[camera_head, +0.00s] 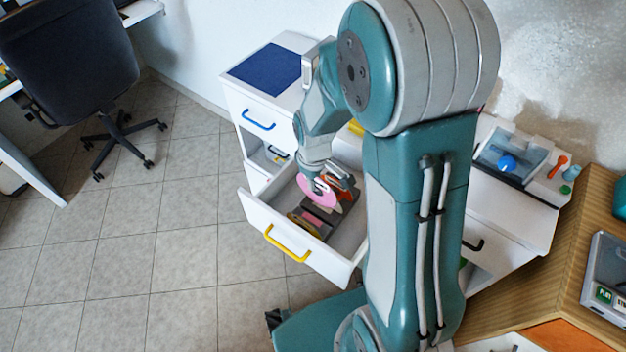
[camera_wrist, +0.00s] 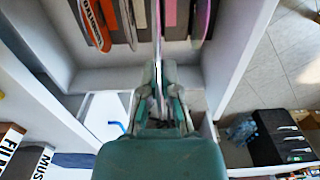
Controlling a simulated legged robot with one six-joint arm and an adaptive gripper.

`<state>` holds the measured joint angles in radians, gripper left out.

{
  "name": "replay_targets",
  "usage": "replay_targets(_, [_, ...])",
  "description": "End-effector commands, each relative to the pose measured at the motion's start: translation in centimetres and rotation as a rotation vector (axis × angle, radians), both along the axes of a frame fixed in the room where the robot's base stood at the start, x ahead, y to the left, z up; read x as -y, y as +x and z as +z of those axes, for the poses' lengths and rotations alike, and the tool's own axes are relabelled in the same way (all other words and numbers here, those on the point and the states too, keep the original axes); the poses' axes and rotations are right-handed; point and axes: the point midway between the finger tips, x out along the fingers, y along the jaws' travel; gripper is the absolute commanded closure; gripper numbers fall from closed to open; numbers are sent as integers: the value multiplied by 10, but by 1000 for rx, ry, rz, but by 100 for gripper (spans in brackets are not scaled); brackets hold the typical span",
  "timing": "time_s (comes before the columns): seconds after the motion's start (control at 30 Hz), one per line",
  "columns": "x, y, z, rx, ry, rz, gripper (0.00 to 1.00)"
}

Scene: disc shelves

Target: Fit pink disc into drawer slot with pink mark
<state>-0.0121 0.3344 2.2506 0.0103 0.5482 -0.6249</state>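The pink disc (camera_head: 317,190) stands on edge in my gripper (camera_head: 326,172), above the open drawer (camera_head: 345,240) with the yellow handle. In the wrist view the shut fingers of my gripper (camera_wrist: 160,92) pinch the disc (camera_wrist: 157,45), seen almost edge-on. A dark slotted rack (camera_head: 321,229) lies in the drawer, and a pink mark (camera_head: 313,218) shows on it. In the wrist view a pinkish strip (camera_wrist: 170,13) lies just right of the held disc. The disc's lower edge is near the rack; I cannot tell whether it has entered a slot.
In the wrist view an orange-red lettered disc (camera_wrist: 95,25) stands left in the drawer, and a pink-purple disc edge (camera_wrist: 205,18) shows right. The drawer walls are close around. A white cabinet (camera_head: 238,105) with a blue handle stands behind. Tiled floor (camera_head: 180,250) is free at left.

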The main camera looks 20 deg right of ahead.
Motion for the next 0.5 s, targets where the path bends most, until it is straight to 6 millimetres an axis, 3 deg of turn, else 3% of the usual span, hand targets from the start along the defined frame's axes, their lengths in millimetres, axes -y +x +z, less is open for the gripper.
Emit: replay_targets(0.5, [0, -1, -38, -3, 1, 0, 100])
